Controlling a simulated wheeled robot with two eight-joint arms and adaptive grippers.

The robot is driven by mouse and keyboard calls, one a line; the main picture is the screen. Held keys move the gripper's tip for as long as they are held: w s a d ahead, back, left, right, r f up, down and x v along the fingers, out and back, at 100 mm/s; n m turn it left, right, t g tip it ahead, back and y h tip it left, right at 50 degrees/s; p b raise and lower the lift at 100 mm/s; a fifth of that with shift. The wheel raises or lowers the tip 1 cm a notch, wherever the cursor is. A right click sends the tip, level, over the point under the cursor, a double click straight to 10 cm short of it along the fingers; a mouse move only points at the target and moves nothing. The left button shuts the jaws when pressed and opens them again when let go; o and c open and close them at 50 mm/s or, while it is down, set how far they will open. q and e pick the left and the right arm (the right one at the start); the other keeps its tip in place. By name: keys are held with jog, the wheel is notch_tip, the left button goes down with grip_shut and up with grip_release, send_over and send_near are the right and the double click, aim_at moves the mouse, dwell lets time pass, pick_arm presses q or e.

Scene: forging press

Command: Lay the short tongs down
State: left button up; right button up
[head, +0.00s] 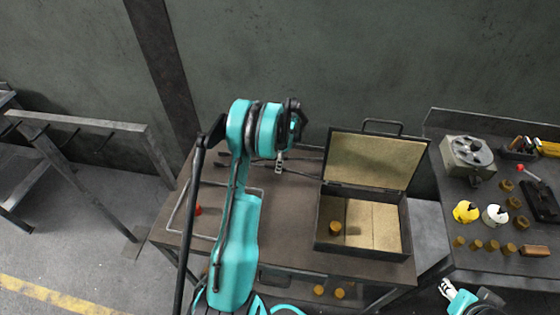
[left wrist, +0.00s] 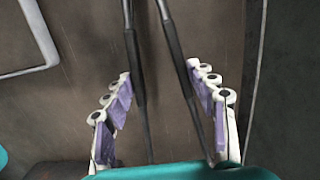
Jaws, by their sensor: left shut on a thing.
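The short tongs (head: 304,176) are dark, with two thin arms that spread toward the right in the head view. They lie level at or just over the brown table (head: 285,228); I cannot tell if they touch it. My left gripper (head: 280,165) is shut on the tongs. In the left wrist view, the purple pads of this gripper (left wrist: 165,110) stand on either side of the two black-sleeved handles of the tongs (left wrist: 176,50). My arm hides the middle of the tongs in the head view. My right gripper (head: 450,290) is at the lower right, apart from the tongs; its opening is unclear.
A grey wire frame (head: 171,215) and a red knob (head: 198,210) are on the table's left. An open box (head: 363,250) with a brass piece (head: 335,228) stands on its right. A second bench (head: 455,215) holds a grey device and several small parts. The wall is close behind.

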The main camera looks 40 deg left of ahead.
pick_arm(q)
jog(key=o, duration=1)
jog(key=shift+o, duration=0.2)
jog(key=shift+r, duration=0.15)
notch_tip(320, 180, up, 12)
jog(key=d, duration=0.1)
jog(key=s+d+r+n+t, duration=0.1)
jog(key=d+r+n+t, duration=0.1)
jog(key=d+r, duration=0.45)
jog(key=s+d+r+n+t+b, duration=0.2)
jog(key=s+d+r+n, duration=0.15)
jog(key=s+d, duration=0.45)
jog(key=s+d+f+n+t+h+b, duration=0.1)
jog(key=s+d+n+t, duration=0.3)
jog(key=s+d, duration=0.7)
jog(key=shift+d+f+n, duration=0.55)
jog(key=shift+d+n, duration=0.6)
jog(key=shift+d, duration=0.05)
